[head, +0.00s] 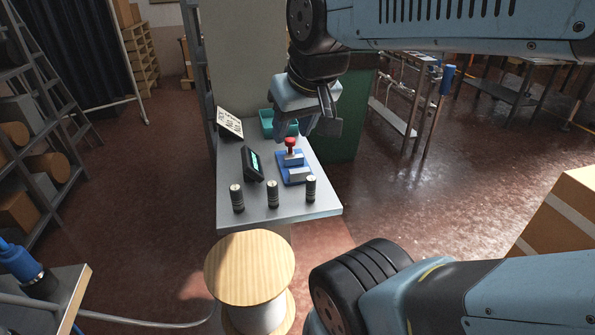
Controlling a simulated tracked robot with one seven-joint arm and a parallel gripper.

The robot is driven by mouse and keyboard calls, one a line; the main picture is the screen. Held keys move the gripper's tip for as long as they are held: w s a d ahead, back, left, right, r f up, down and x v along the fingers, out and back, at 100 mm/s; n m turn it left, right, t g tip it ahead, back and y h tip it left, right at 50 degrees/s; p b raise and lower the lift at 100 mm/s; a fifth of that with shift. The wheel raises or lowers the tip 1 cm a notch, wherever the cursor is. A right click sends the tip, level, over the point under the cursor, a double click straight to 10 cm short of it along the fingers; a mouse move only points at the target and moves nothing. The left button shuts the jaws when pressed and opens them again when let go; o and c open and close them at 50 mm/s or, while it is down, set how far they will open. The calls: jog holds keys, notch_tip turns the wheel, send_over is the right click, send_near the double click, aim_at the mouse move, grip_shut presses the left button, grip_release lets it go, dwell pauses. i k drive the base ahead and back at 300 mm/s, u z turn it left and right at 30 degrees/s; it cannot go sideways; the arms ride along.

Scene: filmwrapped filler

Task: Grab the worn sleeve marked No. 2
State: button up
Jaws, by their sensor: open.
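Three small dark cylinders with pale tops stand upright in a row near the front edge of the grey table: a left one (237,198), a middle one (273,194) and a right one (311,188). They may be the sleeves, but any number on them is too small to read, so I cannot tell which is No. 2. A blue fixture (284,171) with grey blocks and a red knob (291,145) sits behind them. My gripper (322,130) is open and empty, pointing down above the table's back right part, away from the cylinders.
A dark device with a lit screen (252,165) stands left of the fixture. A teal bin (268,124) and a tilted printed card (230,123) are at the back of the table (232,176). A wooden-topped spool (249,268) stands in front. The table's front right corner is clear.

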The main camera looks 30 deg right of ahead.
aim_at(237, 197)
jog(key=u, duration=1.05)
jog(key=k, duration=1.8)
jog(key=z, duration=0.45)
jog(key=i, duration=1)
jog(key=u, duration=0.1)
